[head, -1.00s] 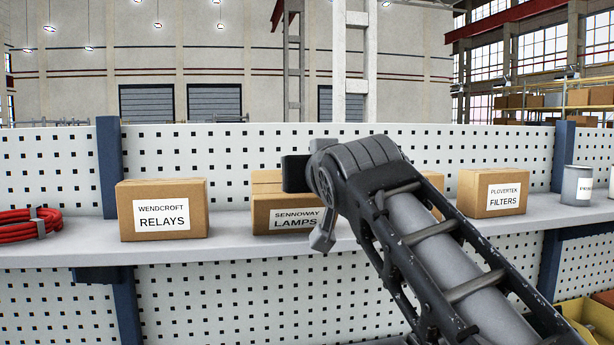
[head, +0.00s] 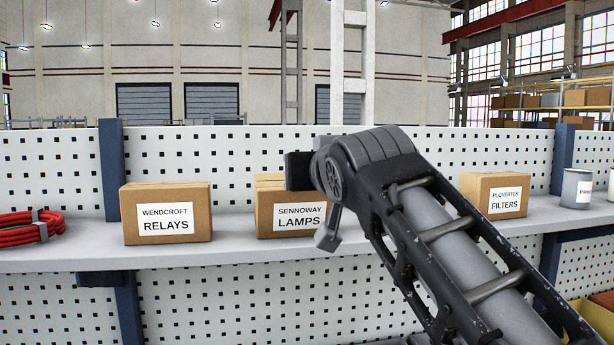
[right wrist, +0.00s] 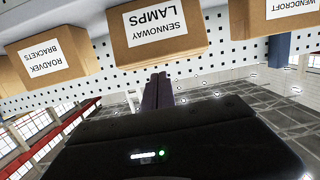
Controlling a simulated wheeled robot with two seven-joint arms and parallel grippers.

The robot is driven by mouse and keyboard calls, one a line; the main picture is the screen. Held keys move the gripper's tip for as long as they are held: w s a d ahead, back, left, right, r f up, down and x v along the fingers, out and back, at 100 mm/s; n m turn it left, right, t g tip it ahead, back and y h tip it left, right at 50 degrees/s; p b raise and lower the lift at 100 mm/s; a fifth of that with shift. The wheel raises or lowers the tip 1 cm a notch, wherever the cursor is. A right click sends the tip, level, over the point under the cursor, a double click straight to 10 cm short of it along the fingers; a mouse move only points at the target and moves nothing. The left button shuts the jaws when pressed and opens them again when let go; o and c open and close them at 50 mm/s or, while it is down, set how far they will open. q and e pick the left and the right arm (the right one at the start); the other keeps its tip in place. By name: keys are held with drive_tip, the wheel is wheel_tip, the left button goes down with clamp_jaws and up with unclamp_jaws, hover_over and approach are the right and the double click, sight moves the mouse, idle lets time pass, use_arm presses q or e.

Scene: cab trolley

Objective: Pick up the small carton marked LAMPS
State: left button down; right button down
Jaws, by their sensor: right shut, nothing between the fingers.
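The small brown carton marked SENNOWAY LAMPS (head: 299,217) stands upright on the grey shelf, label facing me. My right arm covers part of its right side and top in the head view. In the right wrist view the carton (right wrist: 158,32) shows upside down at the top centre. My right gripper (right wrist: 159,78) shows there as dark fingers pressed together and empty, in line with the carton and below its image. The gap between fingertips and carton is hard to judge. In the head view my wrist hides the fingers. My left gripper is out of view.
The RELAYS carton (head: 168,213) stands left of it and the FILTERS carton (head: 494,195) farther right. A BRACKETS carton (right wrist: 43,58) shows in the wrist view. A red cable coil (head: 28,228) and a grey can (head: 576,188) share the shelf (head: 230,250). A pegboard (head: 230,160) rises behind.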

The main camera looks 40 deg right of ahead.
drive_tip(key=f+b+v, duration=0.1)
drive_tip(key=b+v, duration=0.1)
drive_tip(key=v, duration=0.8)
drive_tip(key=shift+s+d+f+b, duration=0.2)
drive_tip(key=shift+s+d+b, duration=0.05)
drive_tip(key=shift+b, duration=0.1)
